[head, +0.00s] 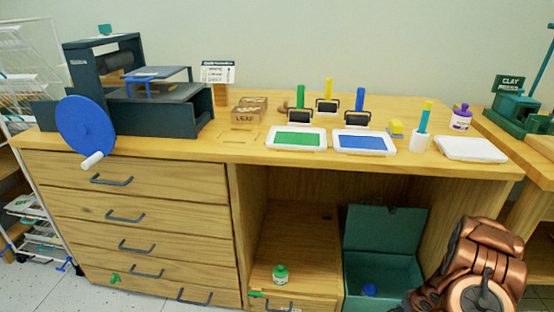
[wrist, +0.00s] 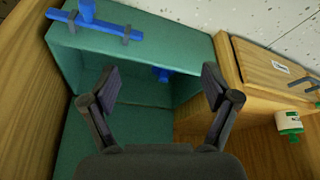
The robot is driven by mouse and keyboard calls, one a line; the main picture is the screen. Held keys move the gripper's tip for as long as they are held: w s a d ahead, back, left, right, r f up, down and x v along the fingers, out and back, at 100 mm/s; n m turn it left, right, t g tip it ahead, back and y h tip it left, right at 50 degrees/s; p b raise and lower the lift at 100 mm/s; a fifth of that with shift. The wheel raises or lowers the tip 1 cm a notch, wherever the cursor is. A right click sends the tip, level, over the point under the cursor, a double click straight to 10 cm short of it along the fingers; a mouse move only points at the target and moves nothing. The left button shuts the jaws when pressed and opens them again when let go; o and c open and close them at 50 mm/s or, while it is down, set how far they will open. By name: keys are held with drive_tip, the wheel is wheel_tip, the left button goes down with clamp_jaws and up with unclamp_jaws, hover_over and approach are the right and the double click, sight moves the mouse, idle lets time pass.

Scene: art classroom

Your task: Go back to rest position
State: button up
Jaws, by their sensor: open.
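My gripper (wrist: 160,88) is open and empty in the wrist view. Its two dark fingers stand apart above a teal box (wrist: 120,80). The box also shows in the head view (head: 384,248), with its lid up, inside the desk's open bay. A small blue item (head: 369,290) lies in the box. In the wrist view a blue part (wrist: 162,74) shows beyond and between the fingers, apart from them. My copper-coloured arm shows at the lower right of the head view; the gripper itself is hidden there.
The wooden desk (head: 240,152) holds a press with a blue wheel (head: 85,128), a green tray (head: 296,139), a blue tray (head: 364,142) and several rollers. A green-capped bottle (head: 280,275) stands left of the box.

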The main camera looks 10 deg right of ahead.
wheel_tip(320, 180, up, 13)
drive_tip(key=w+d+g+h+p, duration=0.1)
drive_tip(key=w+h+p, duration=0.1)
drive_tip(key=p, duration=0.2)
drive_tip(key=s+a+r+g+h+p, duration=0.1)
drive_tip(key=a+r+p, duration=0.25)
drive_tip(key=r, duration=0.75)
drive_tip(key=s+a+r+m+p, duration=0.1)
drive_tip(key=a+r+p, duration=0.25)
drive_tip(key=r, duration=0.75)
drive_tip(key=a+r+g+h+p, duration=0.15)
drive_tip(key=r+p, duration=0.35)
drive_tip(key=r, duration=0.5)
drive_tip(key=s+a+r+g+y+p, duration=0.1)
drive_tip(key=s+a+r+y+p, duration=0.1)
drive_tip(key=s+a+r+p, duration=0.5)
drive_tip(key=s+a+r+g+y+p, duration=0.1)
drive_tip(key=s+a+r+p, duration=0.7)
drive_tip(key=s+a+r, duration=1)
drive_tip(key=a+r+y, duration=0.1)
drive_tip(key=a+r, duration=0.4)
drive_tip(key=shift+s+g, duration=0.25)
drive_tip(key=shift+g, duration=0.1)
drive_tip(key=shift+s+a+y, duration=0.25)
drive_tip(key=shift+s+y, duration=0.05)
drive_tip(key=shift+y, duration=0.05)
